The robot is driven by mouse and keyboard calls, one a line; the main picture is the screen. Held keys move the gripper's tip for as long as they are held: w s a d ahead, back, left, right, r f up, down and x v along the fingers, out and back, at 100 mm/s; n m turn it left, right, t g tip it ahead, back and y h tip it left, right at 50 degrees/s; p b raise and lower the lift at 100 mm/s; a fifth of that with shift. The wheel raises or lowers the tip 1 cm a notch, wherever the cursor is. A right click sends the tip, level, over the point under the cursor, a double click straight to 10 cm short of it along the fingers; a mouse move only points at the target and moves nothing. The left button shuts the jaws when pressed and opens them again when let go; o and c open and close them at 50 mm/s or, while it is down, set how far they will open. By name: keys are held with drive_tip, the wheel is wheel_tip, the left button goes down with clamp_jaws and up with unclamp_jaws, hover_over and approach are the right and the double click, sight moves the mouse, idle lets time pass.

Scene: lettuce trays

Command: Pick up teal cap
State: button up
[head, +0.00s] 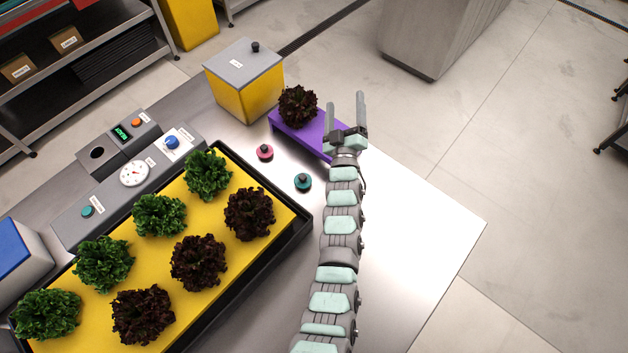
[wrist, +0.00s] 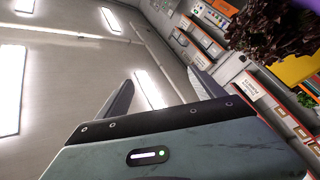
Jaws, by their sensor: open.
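The teal cap (head: 303,182) is a small round disc with a dark knob on top. It sits on the bare metal table between the black tray and my arm, in the head view. My gripper (head: 346,108) is open and empty, with its two fingers pointing away, above and to the right of the cap in the picture and apart from it. In the wrist view my gripper's fingers (wrist: 160,95) are spread with nothing between them. The wrist view faces the ceiling and shelves; the cap is not in it.
A pink cap (head: 265,152) sits left of the teal cap. A purple stand (head: 318,135) holds a dark red lettuce (head: 298,106) beside my gripper. A black-rimmed tray (head: 283,240) holds several lettuces on a yellow bed. A yellow bin (head: 241,97) stands behind. The table's right side is clear.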

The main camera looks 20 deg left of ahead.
drive_tip(key=w+f+g+h+b, duration=0.2)
drive_tip(key=w+f+g+h, duration=0.2)
drive_tip(key=w, duration=0.6)
drive_tip(key=n+g+h+b, duration=0.2)
drive_tip(key=g+b, duration=0.5)
drive_tip(key=g, duration=0.9)
hover_over(302, 177)
wheel_tip(302, 177, down, 6)
drive_tip(key=f, duration=0.4)
drive_tip(key=f+p, duration=0.1)
drive_tip(key=shift+w+f, duration=0.25)
drive_tip(key=shift+f, duration=0.15)
drive_tip(key=f, duration=0.3)
drive_tip(key=shift+s+d+f+p, duration=0.2)
drive_tip(key=shift+f+p, duration=0.1)
drive_tip(key=shift+f, duration=0.05)
drive_tip(key=shift+a+f, duration=0.15)
drive_tip(key=shift+f, duration=0.35)
drive_tip(key=c, duration=1.4)
drive_tip(key=shift+r, duration=0.15)
